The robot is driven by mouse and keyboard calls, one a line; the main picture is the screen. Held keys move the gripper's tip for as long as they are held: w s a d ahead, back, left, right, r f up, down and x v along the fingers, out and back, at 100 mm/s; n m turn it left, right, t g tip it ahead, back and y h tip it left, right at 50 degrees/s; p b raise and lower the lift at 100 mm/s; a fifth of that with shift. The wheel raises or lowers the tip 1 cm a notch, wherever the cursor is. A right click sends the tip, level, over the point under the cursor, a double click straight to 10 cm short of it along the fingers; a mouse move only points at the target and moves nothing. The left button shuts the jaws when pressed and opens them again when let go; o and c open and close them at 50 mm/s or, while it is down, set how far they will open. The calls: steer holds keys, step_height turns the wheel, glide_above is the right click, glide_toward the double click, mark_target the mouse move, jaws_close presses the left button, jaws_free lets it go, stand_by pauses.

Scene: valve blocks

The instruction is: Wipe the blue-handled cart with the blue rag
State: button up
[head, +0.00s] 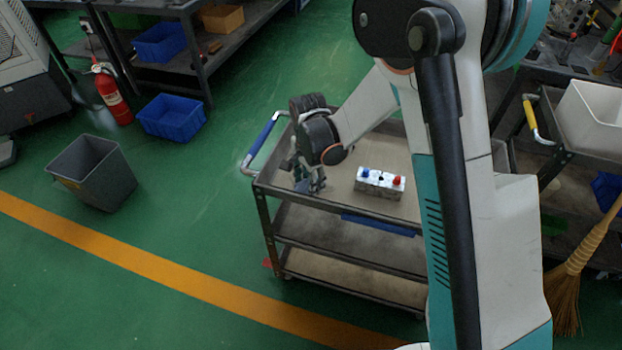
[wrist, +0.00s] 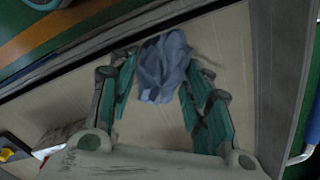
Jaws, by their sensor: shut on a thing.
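The blue-handled cart (head: 350,227) is a dark metal cart with three shelves. Its blue handle (head: 263,138) is at its left end. My gripper (head: 314,187) is over the left part of the top shelf. In the wrist view my gripper (wrist: 160,90) is shut on the blue rag (wrist: 164,68), which is crumpled between the fingertips. The cart's top surface (wrist: 60,95) lies below the rag in that view. I cannot tell whether the rag touches it. In the head view the rag is too small to make out clearly.
A valve block (head: 380,183) with a blue and a red knob stands on the top shelf, right of my gripper. A grey bin (head: 93,171) and a blue crate (head: 172,117) stand on the floor at left. A yellow-handled cart (head: 538,120) and a broom (head: 585,260) are at right.

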steer(key=shift+w+a, duration=0.2)
steer(key=shift+a, duration=0.65)
steer(key=shift+w+d+r, duration=0.1)
steer(key=shift+w+d, duration=0.15)
steer(key=shift+w, duration=0.4)
steer(key=shift+w+d+f, duration=0.1)
steer(key=shift+w+d, duration=0.1)
steer(key=shift+w, duration=0.4)
steer(key=shift+w+d+r, duration=0.1)
steer(key=shift+w+d, duration=0.15)
steer(key=shift+w, duration=0.4)
steer(key=shift+w+a+r, duration=0.1)
steer(key=shift+w+a, duration=0.2)
steer(key=shift+a, duration=0.6)
steer(key=shift+s+a+r+b, duration=0.1)
steer(key=shift+s+a+b, duration=0.2)
steer(key=shift+s, duration=0.65)
steer(key=shift+s+a+b, duration=0.1)
steer(key=shift+s+a, duration=0.3)
steer(key=shift+s, duration=0.55)
step_height(320, 180, up, 6)
steer(key=p, duration=0.3)
steer(key=shift+p, duration=0.3)
steer(key=shift+r+p, duration=0.8)
steer(key=shift+r, duration=0.7)
